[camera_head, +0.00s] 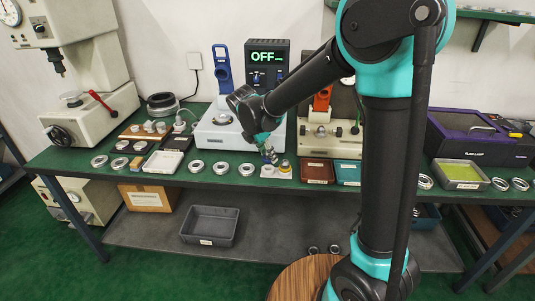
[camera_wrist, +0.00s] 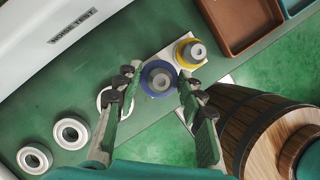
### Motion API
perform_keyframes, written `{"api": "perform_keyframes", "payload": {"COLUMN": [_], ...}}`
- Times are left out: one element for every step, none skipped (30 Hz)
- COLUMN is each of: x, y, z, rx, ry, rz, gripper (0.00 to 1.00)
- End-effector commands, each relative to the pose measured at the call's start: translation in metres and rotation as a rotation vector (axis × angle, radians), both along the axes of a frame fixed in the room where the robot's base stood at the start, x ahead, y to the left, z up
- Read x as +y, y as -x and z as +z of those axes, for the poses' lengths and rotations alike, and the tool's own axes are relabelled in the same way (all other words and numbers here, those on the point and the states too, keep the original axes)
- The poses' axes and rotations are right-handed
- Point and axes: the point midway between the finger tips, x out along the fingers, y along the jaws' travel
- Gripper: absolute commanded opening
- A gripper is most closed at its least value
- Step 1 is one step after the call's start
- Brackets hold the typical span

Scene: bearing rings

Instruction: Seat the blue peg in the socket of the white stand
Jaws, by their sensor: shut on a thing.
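The blue peg (camera_wrist: 158,78), a blue flange around a grey metal centre, sits between the fingers of my gripper (camera_wrist: 157,75) in the wrist view. My gripper is shut on it. The white stand (camera_wrist: 171,55) shows partly beside and beneath the peg, with a yellow-flanged peg (camera_wrist: 191,52) upright on it. The socket is hidden by the blue peg and the fingers, and I cannot tell whether the peg is in it or above it. In the head view my gripper (camera_head: 268,154) points down at the stand (camera_head: 270,174) near the bench's front edge.
Loose bearing rings (camera_wrist: 71,132) lie left of the gripper on the green bench. A brown tray (camera_head: 318,172) stands right of the stand. The white tester base (camera_head: 218,135) is behind. A wooden barrel-like stool (camera_wrist: 262,125) is below the bench edge.

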Motion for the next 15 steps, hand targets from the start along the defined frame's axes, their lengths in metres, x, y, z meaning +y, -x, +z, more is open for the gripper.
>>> {"api": "perform_keyframes", "payload": {"x": [0.0, 0.0, 0.0, 0.0, 0.0, 0.0, 0.0, 0.0, 0.0, 0.0, 0.0, 0.0, 0.0, 0.0, 0.0], "y": [0.0, 0.0, 0.0, 0.0, 0.0, 0.0, 0.0, 0.0, 0.0, 0.0, 0.0, 0.0, 0.0, 0.0, 0.0], "z": [-0.001, -0.001, -0.002, -0.003, -0.003, -0.004, -0.005, -0.006, -0.007, -0.007, -0.008, -0.009, -0.01, -0.01, -0.011], "rx": [0.0, 0.0, 0.0, 0.0, 0.0, 0.0, 0.0, 0.0, 0.0, 0.0, 0.0, 0.0, 0.0, 0.0, 0.0], "ry": [0.0, 0.0, 0.0, 0.0, 0.0, 0.0, 0.0, 0.0, 0.0, 0.0, 0.0, 0.0, 0.0, 0.0, 0.0], "rz": [0.0, 0.0, 0.0, 0.0, 0.0, 0.0, 0.0, 0.0, 0.0, 0.0, 0.0, 0.0, 0.0, 0.0, 0.0], "gripper": [0.0, 0.0, 0.0, 0.0, 0.0, 0.0, 0.0, 0.0, 0.0, 0.0, 0.0, 0.0, 0.0, 0.0, 0.0]}}
